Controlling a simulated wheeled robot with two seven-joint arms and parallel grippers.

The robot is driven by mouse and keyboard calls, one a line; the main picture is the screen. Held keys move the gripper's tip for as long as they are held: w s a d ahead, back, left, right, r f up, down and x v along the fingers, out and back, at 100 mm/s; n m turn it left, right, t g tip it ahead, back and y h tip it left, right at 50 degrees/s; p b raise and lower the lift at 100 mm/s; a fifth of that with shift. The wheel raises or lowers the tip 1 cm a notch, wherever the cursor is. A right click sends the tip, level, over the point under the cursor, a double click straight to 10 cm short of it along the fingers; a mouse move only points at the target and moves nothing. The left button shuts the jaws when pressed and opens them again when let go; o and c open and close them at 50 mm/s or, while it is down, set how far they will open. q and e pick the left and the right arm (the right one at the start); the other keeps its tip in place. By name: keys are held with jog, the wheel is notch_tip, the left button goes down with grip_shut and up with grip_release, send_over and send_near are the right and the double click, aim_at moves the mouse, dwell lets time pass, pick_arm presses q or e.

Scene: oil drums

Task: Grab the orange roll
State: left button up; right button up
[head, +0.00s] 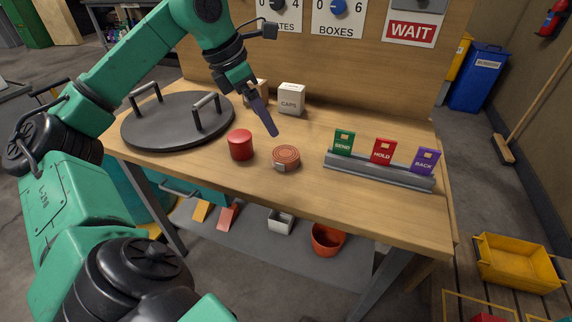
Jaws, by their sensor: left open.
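The orange roll (286,156) is a small, low round coil standing on the wooden table near its front edge, with a pale patch on its side. My left gripper (268,122) points down above the table, behind and a little left of the roll, apart from it. It is open and nothing shows between its purple-grey fingers, which nearly overlap from this angle. My right gripper is not in view.
A red cylinder (241,145) stands just left of the roll. A dark round lid (178,121) with handles lies further left. A CAPS box (291,99) is behind. A grey rack (378,172) with SEND, HOLD and BACK cards stands right.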

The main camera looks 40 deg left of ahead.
aim_at(285, 153)
pick_arm(q)
jog(key=b+x, duration=0.2)
jog(key=x, duration=1)
jog(key=shift+d+f, duration=0.1)
jog(key=shift+f, duration=0.25)
jog(key=shift+r, duration=0.1)
jog(key=c, duration=1.3)
jog(key=shift+o, duration=0.2)
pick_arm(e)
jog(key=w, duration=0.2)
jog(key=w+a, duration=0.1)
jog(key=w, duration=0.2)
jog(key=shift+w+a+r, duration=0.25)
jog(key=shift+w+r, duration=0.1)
pick_arm(q)
jog(key=shift+r, duration=0.1)
